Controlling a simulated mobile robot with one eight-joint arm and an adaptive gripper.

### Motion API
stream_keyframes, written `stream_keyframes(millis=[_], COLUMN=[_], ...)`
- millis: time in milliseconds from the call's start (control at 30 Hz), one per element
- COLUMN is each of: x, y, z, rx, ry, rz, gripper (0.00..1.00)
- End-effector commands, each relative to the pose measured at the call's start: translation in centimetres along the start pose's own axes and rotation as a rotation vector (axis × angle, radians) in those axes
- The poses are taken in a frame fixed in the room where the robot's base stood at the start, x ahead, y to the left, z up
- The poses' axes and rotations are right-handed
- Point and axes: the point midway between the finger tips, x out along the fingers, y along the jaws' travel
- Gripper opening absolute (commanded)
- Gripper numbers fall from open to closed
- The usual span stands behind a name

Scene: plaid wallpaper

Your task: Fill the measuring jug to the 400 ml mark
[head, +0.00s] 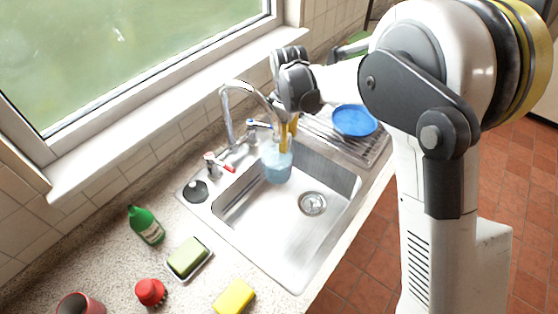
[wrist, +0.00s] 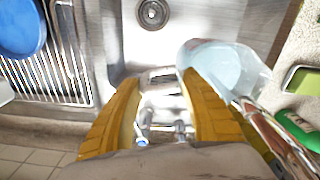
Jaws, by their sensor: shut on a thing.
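The measuring jug (head: 277,166) is see-through and pale blue, and is held upright in the sink (head: 290,222) below the tap spout (head: 240,86). My gripper (head: 289,132) has yellow fingers and is shut on the jug, at its handle side. In the wrist view the jug (wrist: 222,66) is right of the fingers (wrist: 160,80), and the chrome spout (wrist: 268,128) reaches its rim. The jug's marks and water level are not readable. The blue-marked tap handle (head: 251,126) is behind the jug, and the red-marked one (head: 224,166) is to its left.

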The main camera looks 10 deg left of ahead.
Motion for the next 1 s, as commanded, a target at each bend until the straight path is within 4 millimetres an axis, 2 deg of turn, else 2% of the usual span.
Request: stream_keyframes(millis=[567, 1000], x=[0.0, -0.1], y=[-0.1, -2.0], z=[0.3, 6.3], rx=[0.001, 0.002], ry=[0.000, 0.000], rz=[0.000, 0.000], gripper=[0.06, 0.06])
